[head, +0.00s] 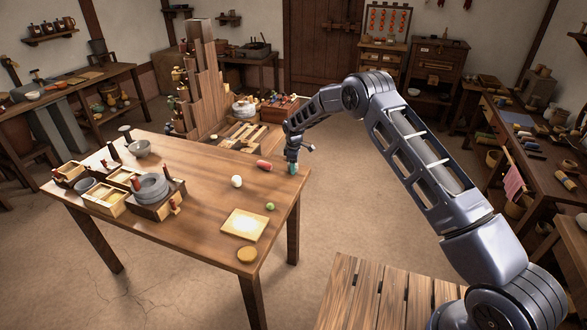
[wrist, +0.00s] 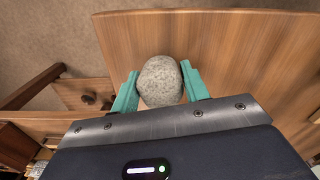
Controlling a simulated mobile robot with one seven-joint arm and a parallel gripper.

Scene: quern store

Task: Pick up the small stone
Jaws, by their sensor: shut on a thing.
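The small stone (wrist: 160,81) is grey, speckled and roundish. In the wrist view it sits between the two teal fingers of my gripper (wrist: 159,88), which are shut on its sides. In the head view my gripper (head: 293,168) points down at the far right corner of the wooden table (head: 200,218). The stone cannot be made out there. In the wrist view the tabletop (wrist: 235,60) lies behind the stone. I cannot tell whether the stone touches it.
Near my gripper on the table are a red cylinder (head: 264,165), a white ball (head: 237,182) and a green ball (head: 270,206). A pale board (head: 245,224) and a round disc (head: 247,254) lie nearer. A quern (head: 151,188) and trays stand at the left. The table's middle is mostly clear.

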